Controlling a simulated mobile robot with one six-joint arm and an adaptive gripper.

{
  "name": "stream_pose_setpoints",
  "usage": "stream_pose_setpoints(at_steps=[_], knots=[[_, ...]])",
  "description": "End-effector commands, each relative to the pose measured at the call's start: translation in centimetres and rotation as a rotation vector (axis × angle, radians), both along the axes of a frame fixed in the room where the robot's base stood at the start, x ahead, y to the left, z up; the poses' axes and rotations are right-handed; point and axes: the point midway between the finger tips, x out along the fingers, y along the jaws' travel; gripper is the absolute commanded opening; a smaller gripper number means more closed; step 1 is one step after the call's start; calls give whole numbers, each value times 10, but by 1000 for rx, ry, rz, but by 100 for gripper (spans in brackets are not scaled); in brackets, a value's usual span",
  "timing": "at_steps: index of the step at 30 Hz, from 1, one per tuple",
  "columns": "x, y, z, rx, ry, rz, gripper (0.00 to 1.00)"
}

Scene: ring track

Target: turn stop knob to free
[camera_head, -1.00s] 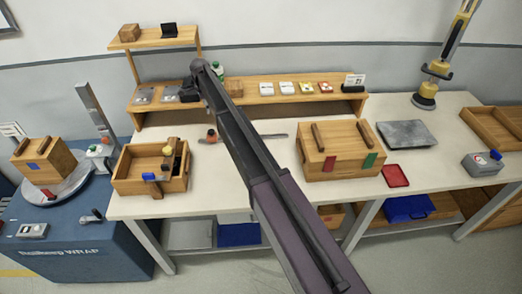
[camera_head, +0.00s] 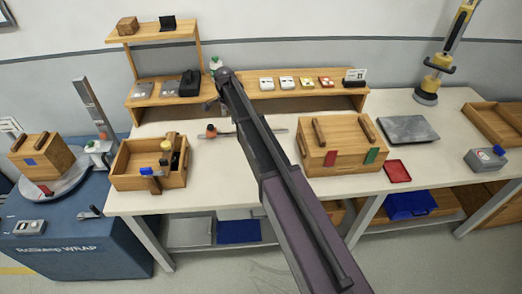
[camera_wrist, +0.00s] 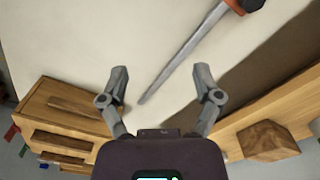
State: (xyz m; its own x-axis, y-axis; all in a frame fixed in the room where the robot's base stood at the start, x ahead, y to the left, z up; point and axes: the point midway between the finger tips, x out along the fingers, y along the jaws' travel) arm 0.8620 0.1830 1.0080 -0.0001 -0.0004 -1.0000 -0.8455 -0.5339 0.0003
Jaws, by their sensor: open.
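A metal rail (camera_head: 250,133) lies on the bench's white top, with a small orange-red block (camera_head: 211,132) at its left end. In the wrist view the rail (camera_wrist: 185,55) runs diagonally and its bare end lies between my fingers; the orange block (camera_wrist: 246,4) is cut off at the top edge. I cannot tell for certain whether this block is the stop knob, and no label is readable. My gripper (camera_wrist: 161,78) is open and empty above the bench. In the head view my gripper (camera_head: 211,104) is small and partly hidden by my arm.
A wooden box (camera_head: 338,160) with two bar handles stands to the right. A wooden tray (camera_head: 148,182) holding blue, yellow and black-tipped parts stands left. A low shelf (camera_head: 300,95) with small items runs along the back. A red tray (camera_head: 397,172) lies beside the box.

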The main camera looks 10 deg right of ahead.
Motion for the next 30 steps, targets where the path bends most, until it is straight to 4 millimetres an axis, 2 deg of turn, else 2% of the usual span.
stream_pose_setpoints(at_steps=[1,30], knots=[[-9,-6,-3,0,0,16,82],[-116,-85,-28,0,0,365,82]])
